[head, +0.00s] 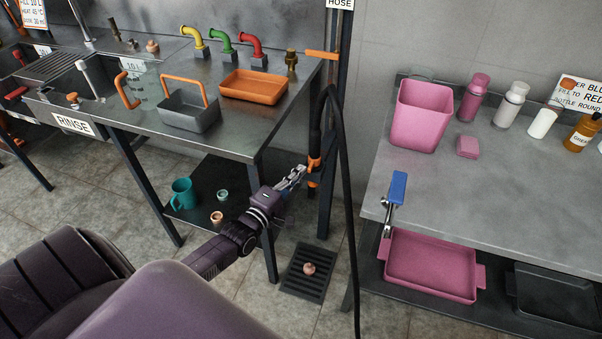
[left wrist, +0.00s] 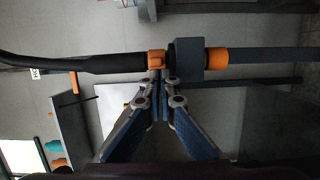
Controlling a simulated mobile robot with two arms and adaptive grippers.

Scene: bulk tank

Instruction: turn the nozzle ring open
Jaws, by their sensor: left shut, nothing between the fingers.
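The black hose nozzle (head: 315,135) hangs upright at the post between the two counters. Near its lower end an orange ring (head: 315,163) shows, and a second orange band (head: 313,184) sits below it. My left gripper (head: 302,170) is shut and empty, with its tips at the left side of the upper ring. In the left wrist view the orange ring (left wrist: 157,57) lies just beyond the closed fingertips (left wrist: 158,78), and I cannot tell whether they touch. The other orange band (left wrist: 217,61) is right of a dark grey block (left wrist: 187,58). My right gripper is not in view.
The steel rinse counter (head: 228,125) with an orange tray (head: 253,87) stands left of the post. The grey counter (head: 450,185) with a pink bin (head: 422,115) stands right. A black hose (head: 346,190) hangs beside the nozzle. A floor drain (head: 306,285) lies below.

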